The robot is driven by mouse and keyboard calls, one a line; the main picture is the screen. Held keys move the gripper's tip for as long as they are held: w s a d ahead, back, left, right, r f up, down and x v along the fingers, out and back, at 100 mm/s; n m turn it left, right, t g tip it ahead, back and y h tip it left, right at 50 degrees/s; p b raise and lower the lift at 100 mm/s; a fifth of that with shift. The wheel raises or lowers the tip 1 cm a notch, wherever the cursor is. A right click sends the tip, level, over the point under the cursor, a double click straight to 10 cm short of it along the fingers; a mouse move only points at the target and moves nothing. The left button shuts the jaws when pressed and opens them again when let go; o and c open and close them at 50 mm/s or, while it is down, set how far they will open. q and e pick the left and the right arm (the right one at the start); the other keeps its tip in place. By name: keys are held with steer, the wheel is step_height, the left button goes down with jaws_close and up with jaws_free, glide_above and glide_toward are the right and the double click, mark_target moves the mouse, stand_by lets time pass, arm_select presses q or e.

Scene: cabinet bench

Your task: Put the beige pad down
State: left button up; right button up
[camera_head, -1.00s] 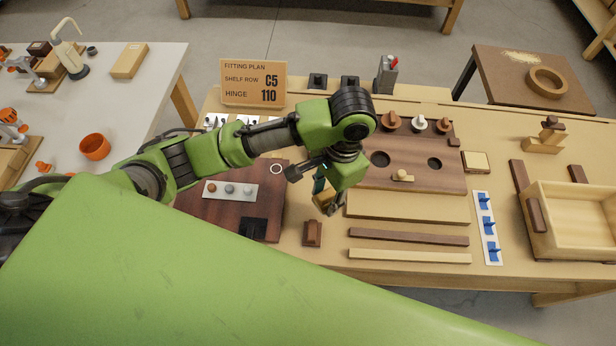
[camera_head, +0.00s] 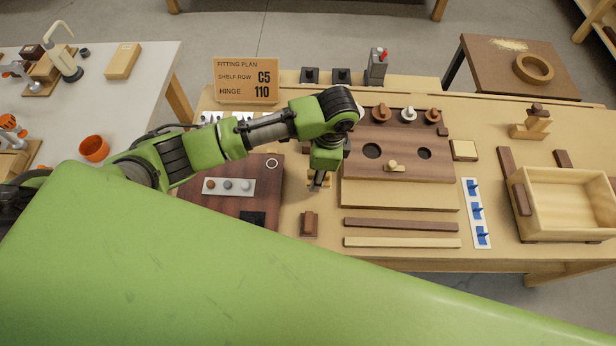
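My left gripper (camera_head: 317,183) points down over the bench, left of the long beige board. It is small and partly hidden by its own wrist. A small beige piece (camera_head: 312,181), possibly the beige pad, shows at its fingers. I cannot tell whether the fingers are shut on it or whether it touches the bench. Another beige square pad on a dark base (camera_head: 464,150) lies on the bench right of the brown panel. My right gripper is not in view.
The brown panel (camera_head: 376,182) with knobs and two holes is right of my gripper. A dark board (camera_head: 190,194) with a light strip lies left. A dark brown block (camera_head: 309,224) stands in front. An open wooden box (camera_head: 568,236) is at the far right.

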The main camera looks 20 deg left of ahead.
mark_target(308, 181)
arm_select(q)
steer(key=shift+w+a+f, duration=0.2)
steer(key=shift+a+f, duration=0.7)
steer(key=shift+f, duration=0.2)
steer(key=f, duration=0.3)
steer(key=shift+a+f+p, duration=0.1)
steer(key=shift+a+p, duration=0.15)
steer(key=shift+p, duration=0.05)
steer(key=shift+f, duration=0.2)
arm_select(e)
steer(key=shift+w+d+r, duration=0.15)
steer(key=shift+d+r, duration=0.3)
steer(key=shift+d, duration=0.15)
arm_select(q)
steer(key=shift+f, duration=0.15)
steer(key=o, duration=1)
steer(key=shift+c, duration=0.2)
steer(key=r, duration=0.4)
steer(key=d+r+b, duration=0.1)
steer(key=r, duration=0.7)
steer(key=shift+w+d+r, duration=0.15)
steer(key=shift+w+d, duration=0.05)
steer(key=shift+d, duration=0.1)
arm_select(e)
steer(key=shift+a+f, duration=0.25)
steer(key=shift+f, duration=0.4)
arm_select(q)
steer(key=shift+s, duration=0.1)
